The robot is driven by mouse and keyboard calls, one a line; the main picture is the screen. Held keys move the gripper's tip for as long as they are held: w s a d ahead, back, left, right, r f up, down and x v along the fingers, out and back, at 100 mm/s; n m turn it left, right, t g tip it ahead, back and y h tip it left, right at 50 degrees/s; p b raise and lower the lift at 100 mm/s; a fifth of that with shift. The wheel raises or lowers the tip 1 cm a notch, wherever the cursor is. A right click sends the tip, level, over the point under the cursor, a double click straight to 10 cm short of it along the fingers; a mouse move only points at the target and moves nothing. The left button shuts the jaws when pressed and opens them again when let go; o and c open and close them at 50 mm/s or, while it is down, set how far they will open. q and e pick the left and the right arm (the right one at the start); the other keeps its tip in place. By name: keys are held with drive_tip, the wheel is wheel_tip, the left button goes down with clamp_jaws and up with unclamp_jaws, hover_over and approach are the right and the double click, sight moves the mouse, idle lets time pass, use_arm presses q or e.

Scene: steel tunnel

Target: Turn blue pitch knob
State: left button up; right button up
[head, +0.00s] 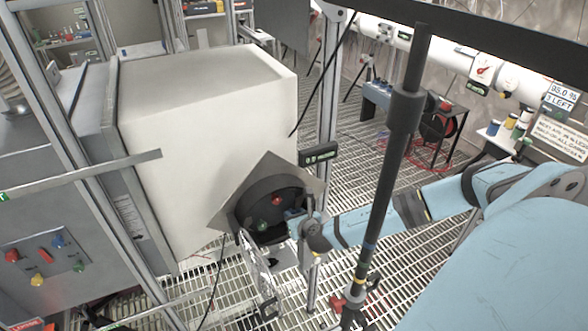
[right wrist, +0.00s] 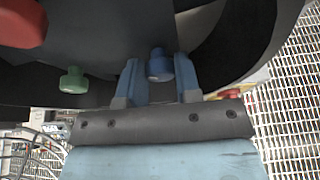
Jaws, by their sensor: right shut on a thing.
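The blue pitch knob (right wrist: 159,66) sticks out from a dark round panel (right wrist: 100,45) and shows between the two blue fingers of my right gripper (right wrist: 158,75). My right gripper is shut on the blue knob. In the head view my right gripper (head: 293,215) reaches the lower right of the panel (head: 249,205) from the right, and it hides the blue knob there. My left gripper is not in view.
A green knob (right wrist: 73,80) and a red knob (right wrist: 22,22) sit left of the gripper. A big white box (head: 210,120) stands behind the panel. A dark vertical pole (head: 385,190) stands before my right arm. Grating (head: 430,260) covers the floor.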

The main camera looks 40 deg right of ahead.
drive_tip(key=shift+d+f+m+y+b, duration=0.1)
drive_tip(key=shift+f+m+y+b, duration=0.15)
drive_tip(key=shift+m+b, duration=0.2)
drive_tip(key=m+y+b, duration=0.1)
drive_tip(key=m+b, duration=0.1)
drive_tip(key=b, duration=0.1)
drive_tip(key=m+t+y+b, duration=0.1)
drive_tip(key=b, duration=0.2)
drive_tip(key=shift+s+d+f+m+b, duration=0.1)
drive_tip(key=shift+m+b, duration=0.25)
drive_tip(key=shift+m+t+y+b, duration=0.25)
drive_tip(key=shift+m+t+b, duration=0.05)
drive_tip(key=shift+b, duration=0.75)
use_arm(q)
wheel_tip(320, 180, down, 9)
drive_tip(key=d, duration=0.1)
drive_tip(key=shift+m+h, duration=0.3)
use_arm(e)
drive_tip(key=shift+r+m+y, duration=0.25)
drive_tip(key=shift+m+y, duration=0.05)
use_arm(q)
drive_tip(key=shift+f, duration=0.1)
use_arm(e)
drive_tip(key=o, duration=0.9)
